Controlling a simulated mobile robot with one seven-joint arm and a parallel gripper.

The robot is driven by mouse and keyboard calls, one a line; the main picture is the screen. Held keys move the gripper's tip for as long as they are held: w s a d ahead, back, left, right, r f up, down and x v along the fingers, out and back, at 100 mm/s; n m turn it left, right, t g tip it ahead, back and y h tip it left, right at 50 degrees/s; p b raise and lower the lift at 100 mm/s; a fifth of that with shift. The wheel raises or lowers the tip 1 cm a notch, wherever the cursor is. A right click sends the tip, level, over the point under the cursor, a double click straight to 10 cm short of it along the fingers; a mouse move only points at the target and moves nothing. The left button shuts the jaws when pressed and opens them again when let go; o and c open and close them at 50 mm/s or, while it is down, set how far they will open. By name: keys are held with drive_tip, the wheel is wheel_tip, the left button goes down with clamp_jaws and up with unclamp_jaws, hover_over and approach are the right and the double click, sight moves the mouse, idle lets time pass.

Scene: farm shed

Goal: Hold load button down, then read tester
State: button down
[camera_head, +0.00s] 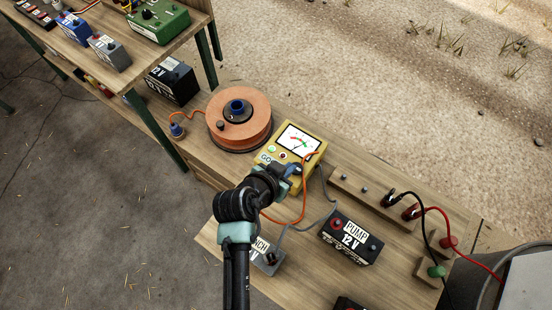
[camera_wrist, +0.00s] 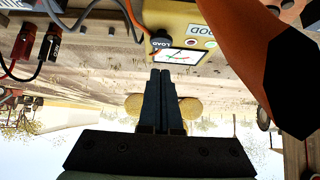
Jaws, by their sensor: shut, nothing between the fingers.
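The yellow battery tester (camera_head: 313,164) stands on the bench with its white dial (camera_head: 298,139) facing up. The dial has red and green marks, but its exact reading is too small to tell.
A copper-coloured wire reel (camera_head: 240,130) stands left of the tester. A black PUMP 12 V battery (camera_head: 350,238) sits in front right, and a grey battery (camera_head: 268,262) lies partly behind my arm. Orange and grey leads run beside the tester. A terminal board (camera_head: 375,200) is at right.

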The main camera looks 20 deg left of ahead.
drive_tip(key=shift+b+v, duration=0.35)
drive_tip(key=shift+v, duration=2.5)
drive_tip(key=shift+w+r, duration=0.1)
drive_tip(key=shift+r, duration=0.05)
